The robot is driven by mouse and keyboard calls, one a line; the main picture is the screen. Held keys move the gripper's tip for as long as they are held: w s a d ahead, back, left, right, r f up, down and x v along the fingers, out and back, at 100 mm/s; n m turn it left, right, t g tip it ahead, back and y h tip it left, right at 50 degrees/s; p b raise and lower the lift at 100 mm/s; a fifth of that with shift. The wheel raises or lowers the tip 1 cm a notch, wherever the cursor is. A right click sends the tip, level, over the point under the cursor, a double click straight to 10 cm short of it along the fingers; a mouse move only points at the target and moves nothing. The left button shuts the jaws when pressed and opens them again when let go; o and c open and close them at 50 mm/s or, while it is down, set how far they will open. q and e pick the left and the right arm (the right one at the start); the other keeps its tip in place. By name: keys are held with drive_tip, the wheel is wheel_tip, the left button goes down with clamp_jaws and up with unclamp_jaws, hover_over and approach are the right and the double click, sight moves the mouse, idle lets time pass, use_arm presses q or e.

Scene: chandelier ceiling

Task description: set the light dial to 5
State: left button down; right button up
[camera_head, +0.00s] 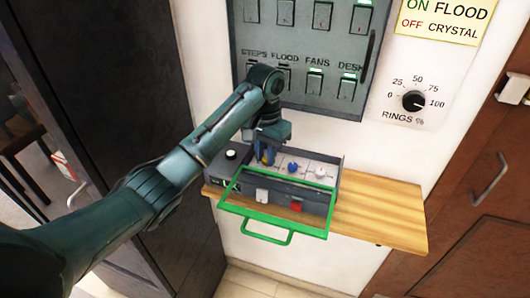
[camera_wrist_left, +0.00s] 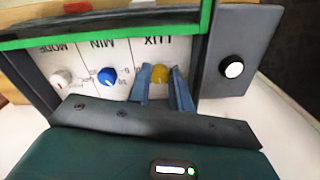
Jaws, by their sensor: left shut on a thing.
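A grey control box (camera_head: 218,172) on a wooden shelf holds several dials. The yellow dial (camera_wrist_left: 159,74), under the label LUX, sits between the blue fingers of my left gripper (camera_head: 265,150). The gripper is shut on this dial, and its fingers hide most of it in the head view. A blue dial (camera_head: 293,168) marked MIN and a white dial (camera_head: 320,172) marked MODE stand beside it to the right; in the wrist view they appear upside down, to the left. I cannot read the setting of the yellow dial. My right gripper is not in view.
A green-rimmed lid frame (camera_head: 283,231) projects from the box front. A black-based knob (camera_head: 231,154) sits at the box's left. The wooden shelf (camera_head: 385,218) is bare to the right. A switch panel (camera_head: 300,50) and a rings dial (camera_head: 413,101) are on the wall.

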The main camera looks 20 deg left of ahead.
use_arm(q)
drive_tip(key=n, duration=0.4)
drive_tip(key=shift+d+n, duration=0.1)
drive_tip(key=shift+n, duration=0.2)
drive_tip(key=n, duration=0.3)
drive_tip(key=shift+n, duration=0.3)
drive_tip(key=n, duration=0.4)
drive_tip(key=shift+d, duration=0.1)
drive_tip(key=shift+w+n, duration=0.15)
drive_tip(key=shift+n, duration=2.05)
drive_tip(key=shift+r, duration=0.1)
drive_tip(key=c, duration=1.3)
unclamp_jaws()
drive_tip(key=shift+o, duration=0.2)
